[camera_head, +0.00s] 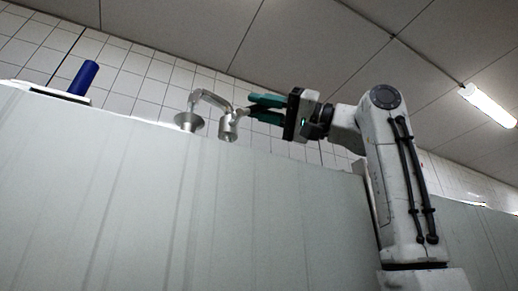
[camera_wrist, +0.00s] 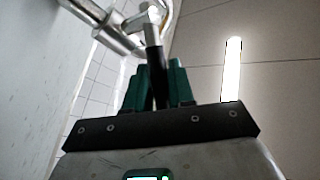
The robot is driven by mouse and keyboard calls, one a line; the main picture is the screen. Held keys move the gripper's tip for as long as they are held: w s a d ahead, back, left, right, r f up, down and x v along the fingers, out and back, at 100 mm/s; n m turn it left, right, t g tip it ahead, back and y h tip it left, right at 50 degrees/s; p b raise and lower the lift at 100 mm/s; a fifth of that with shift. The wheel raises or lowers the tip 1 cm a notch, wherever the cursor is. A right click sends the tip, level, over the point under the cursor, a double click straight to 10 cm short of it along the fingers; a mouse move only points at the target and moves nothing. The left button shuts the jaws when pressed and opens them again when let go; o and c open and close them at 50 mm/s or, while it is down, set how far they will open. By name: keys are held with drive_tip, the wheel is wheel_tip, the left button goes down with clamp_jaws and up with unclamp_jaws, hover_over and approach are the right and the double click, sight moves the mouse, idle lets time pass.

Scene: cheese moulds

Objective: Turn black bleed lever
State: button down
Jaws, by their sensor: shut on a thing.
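The black bleed lever (camera_wrist: 154,58) shows in the wrist view as a short dark handle running down from a silver metal fitting (camera_wrist: 103,25). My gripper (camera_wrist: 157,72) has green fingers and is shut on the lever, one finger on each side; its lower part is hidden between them. In the head view the fitting is a bent silver pipe (camera_head: 210,98) with a round flange and a hanging cylinder. My gripper (camera_head: 251,106) reaches it from the right, its fingertips at the fitting's right side. The lever is hard to make out there.
A large pale panel (camera_head: 130,190) fills the lower head view; the fitting stands at its top edge. A blue cylinder (camera_head: 83,78) stands on a ledge at far left. Tiled wall (camera_head: 140,75) lies behind. A lit lamp (camera_head: 488,104) hangs at upper right.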

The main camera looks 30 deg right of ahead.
drive_tip(key=shift+d+f+m+t+y+b, duration=0.2)
drive_tip(key=shift+f+m+t+y+b, duration=0.15)
drive_tip(key=shift+m+t+b, duration=0.15)
drive_tip(key=c, duration=1.1)
unclamp_jaws()
drive_tip(key=shift+d, duration=0.1)
drive_tip(key=shift+o, duration=0.2)
drive_tip(key=b+v, duration=0.3)
drive_tip(key=v, duration=0.7)
drive_tip(key=shift+s+d+f+b, duration=0.2)
drive_tip(key=shift+d+b, duration=0.05)
drive_tip(key=shift+b, duration=0.05)
